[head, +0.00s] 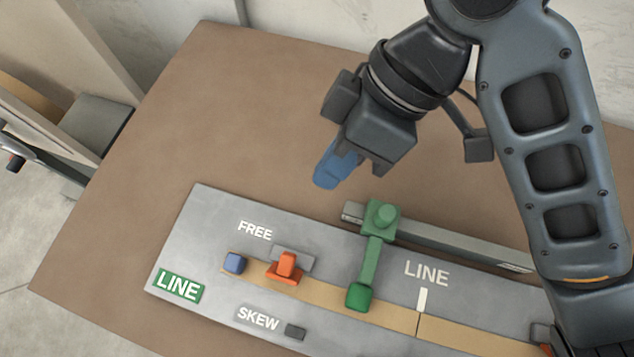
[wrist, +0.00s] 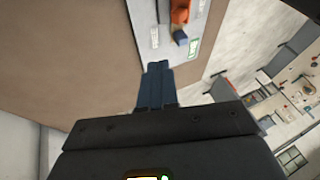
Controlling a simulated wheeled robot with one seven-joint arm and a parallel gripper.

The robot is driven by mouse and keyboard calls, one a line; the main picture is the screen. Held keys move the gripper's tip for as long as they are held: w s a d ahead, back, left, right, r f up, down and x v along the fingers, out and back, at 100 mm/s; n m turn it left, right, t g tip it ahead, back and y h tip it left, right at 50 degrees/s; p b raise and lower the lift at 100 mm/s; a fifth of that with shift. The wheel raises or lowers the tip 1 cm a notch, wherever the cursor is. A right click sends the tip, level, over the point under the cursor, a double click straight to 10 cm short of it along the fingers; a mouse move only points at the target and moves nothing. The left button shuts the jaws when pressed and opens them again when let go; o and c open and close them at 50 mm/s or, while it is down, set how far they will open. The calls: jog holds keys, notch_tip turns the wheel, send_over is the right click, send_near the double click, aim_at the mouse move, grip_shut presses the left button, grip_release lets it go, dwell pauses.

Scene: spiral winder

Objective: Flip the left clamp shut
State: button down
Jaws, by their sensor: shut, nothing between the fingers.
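The left clamp (head: 287,266) is an orange piece with a raised part, next to a grey block on the grey panel (head: 205,225), below the word FREE. I cannot tell its exact lever position. It also shows at the top of the wrist view (wrist: 180,10), partly cut off by the frame. My gripper (head: 325,184) has blue fingers, shut and empty, above the brown table behind the panel. It is apart from the clamp, up and to the right of it in the head view. In the wrist view, the shut fingers (wrist: 157,66) point toward the panel side.
A blue block (head: 234,263) sits left of the clamp. A green arm (head: 370,262) crosses the tan strip, joined to a grey rail (head: 455,245). Another orange part (head: 545,349) shows at the right edge, mostly hidden by my arm. Brown table (head: 130,180) is bare at left.

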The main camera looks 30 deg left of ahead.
jog(key=shift+w+d, duration=0.15)
jog(key=shift+d, duration=0.25)
send_near(286, 251)
notch_tip(286, 251, down, 3)
jog(key=w+a, duration=0.1)
jog(key=a, duration=0.1)
jog(key=shift+s+d+f+p, duration=0.15)
jog(key=shift+s+f, duration=0.1)
jog(key=shift+s, duration=0.25)
jog(key=shift+s+d+f+p, duration=0.15)
jog(key=shift+s+f, duration=0.1)
jog(key=shift+s, duration=0.25)
jog(key=shift+s+f, duration=0.45)
jog(key=shift+s, duration=0.2)
